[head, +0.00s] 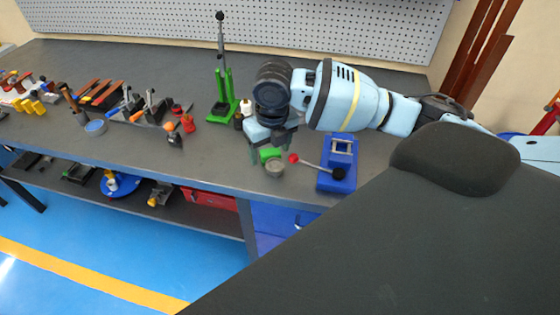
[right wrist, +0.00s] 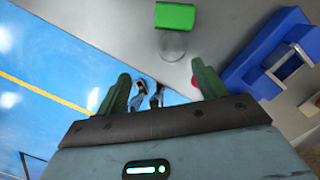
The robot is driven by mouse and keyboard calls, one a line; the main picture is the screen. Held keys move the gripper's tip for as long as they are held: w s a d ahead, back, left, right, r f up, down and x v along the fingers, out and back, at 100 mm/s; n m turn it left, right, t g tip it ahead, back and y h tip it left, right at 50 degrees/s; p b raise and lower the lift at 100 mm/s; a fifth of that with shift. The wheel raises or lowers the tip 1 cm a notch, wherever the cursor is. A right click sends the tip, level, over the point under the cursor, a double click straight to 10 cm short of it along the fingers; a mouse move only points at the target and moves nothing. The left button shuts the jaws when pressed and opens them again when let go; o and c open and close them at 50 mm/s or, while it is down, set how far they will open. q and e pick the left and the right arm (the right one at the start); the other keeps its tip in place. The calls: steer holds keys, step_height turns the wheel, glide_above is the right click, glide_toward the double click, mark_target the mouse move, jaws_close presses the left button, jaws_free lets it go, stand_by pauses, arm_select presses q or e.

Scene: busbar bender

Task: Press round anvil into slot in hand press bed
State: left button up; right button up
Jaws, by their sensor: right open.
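A small grey round piece (head: 275,168), which looks like the round anvil, is on the grey bench near its front edge. It touches or nearly touches a green block (head: 270,155). In the right wrist view the round piece (right wrist: 172,44) and green block (right wrist: 175,16) lie beyond the fingertips. My right gripper (head: 268,147) is open and empty, pointing down above them; its fingers (right wrist: 160,72) are apart. A green upright device (head: 222,95) with a tall black-knobbed lever stands behind left. A blue device (head: 338,165) with a red-knobbed lever stands right. I cannot tell which is the hand press.
Small bottles (head: 245,108) stand behind the gripper. The bench (head: 215,160) is clear left of the gripper. A pegboard (head: 280,25) closes the back. A lower shelf holds more items.

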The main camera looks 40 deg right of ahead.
mark_target(275, 166)
steer(key=shift+w+d+r, duration=0.1)
steer(key=shift+d+r, duration=0.05)
steer(key=shift+d, duration=0.9)
arm_select(q)
steer(key=shift+s+d, duration=0.1)
steer(key=shift+d, duration=0.55)
arm_select(e)
steer(key=shift+a, duration=0.15)
steer(key=shift+f, duration=0.25)
steer(key=shift+w+f, duration=0.15)
steer(key=shift+f, duration=0.9)
steer(key=shift+w+f, duration=0.15)
steer(key=shift+f, duration=1.15)
steer(key=shift+w+f, duration=0.1)
steer(key=shift+f, duration=1.15)
steer(key=shift+c, duration=0.3)
